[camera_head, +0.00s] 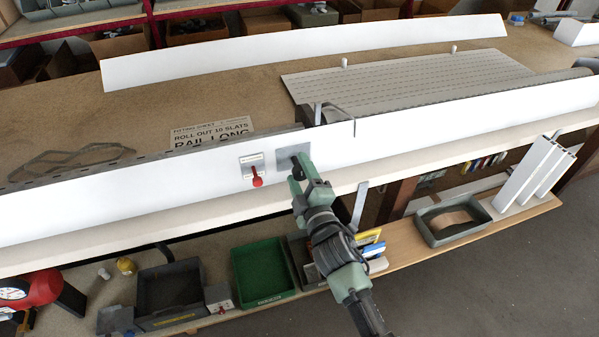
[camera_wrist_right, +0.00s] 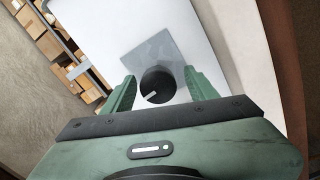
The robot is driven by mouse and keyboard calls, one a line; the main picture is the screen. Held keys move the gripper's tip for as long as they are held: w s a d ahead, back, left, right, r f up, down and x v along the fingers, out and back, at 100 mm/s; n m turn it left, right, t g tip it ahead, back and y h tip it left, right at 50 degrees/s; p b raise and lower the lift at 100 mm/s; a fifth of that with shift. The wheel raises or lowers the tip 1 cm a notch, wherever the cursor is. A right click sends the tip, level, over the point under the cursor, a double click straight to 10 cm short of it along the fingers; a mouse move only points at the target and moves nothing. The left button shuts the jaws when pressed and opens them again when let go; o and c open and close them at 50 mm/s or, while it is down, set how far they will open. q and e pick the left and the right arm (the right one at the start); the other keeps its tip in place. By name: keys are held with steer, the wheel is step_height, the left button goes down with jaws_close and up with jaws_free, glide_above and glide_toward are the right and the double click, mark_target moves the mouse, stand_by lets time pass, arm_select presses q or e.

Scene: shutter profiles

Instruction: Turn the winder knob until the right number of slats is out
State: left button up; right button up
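The dark round winder knob (camera_wrist_right: 158,84) has a pale pointer mark and sits on a grey square plate (camera_wrist_right: 150,58) on the white front rail. In the head view the plate (camera_head: 292,143) shows, with the knob mostly behind my gripper. My right gripper (camera_head: 297,172) is at the knob; in the right wrist view its green fingers (camera_wrist_right: 155,92) stand either side of it, apart, with gaps visible. The grey slatted curtain (camera_head: 400,82) lies out flat behind the rail. A card (camera_head: 212,133) reads "ROLL OUT 10 SLATS" and "RAIL LONG". My left gripper is not in view.
A red lever (camera_head: 257,177) on a small plate sits left of the knob. A long white profile (camera_head: 300,50) lies at the back of the bench. Below are a green bin (camera_head: 263,272), a black bin (camera_head: 170,292) and a grey tray (camera_head: 452,220) on a shelf.

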steer(key=shift+s, duration=0.1)
steer(key=b+v, duration=0.1)
steer(key=v, duration=0.6)
steer(key=shift+s, duration=0.25)
steer(key=shift+d, duration=0.1)
steer(key=s+d+f+m+g+h, duration=0.1)
steer(key=s+d+f+m+g, duration=0.2)
steer(key=f, duration=0.9)
steer(key=s+d+f+m+g+h, duration=0.1)
steer(key=s+d+f+g, duration=0.3)
steer(key=f, duration=0.8)
steer(key=s+d+f+m+g+h, duration=0.1)
steer(key=s+f+m, duration=0.3)
steer(key=f, duration=0.7)
steer(key=s+d+f+m+g+h, duration=0.1)
steer(key=s+d+f, duration=0.3)
steer(key=s, duration=0.7)
steer(key=s+d+f+m+g, duration=0.3)
steer(key=s+f, duration=0.6)
steer(key=s, duration=0.3)
steer(key=s+d+f+m+g+h, duration=0.1)
steer(key=s+d+f+g, duration=0.3)
steer(key=s, duration=0.8)
step_height(320, 180, down, 3)
steer(key=shift+d+r+m+h, duration=0.1)
steer(key=shift+d+m+h, duration=0.2)
steer(key=shift+d+m, duration=0.75)
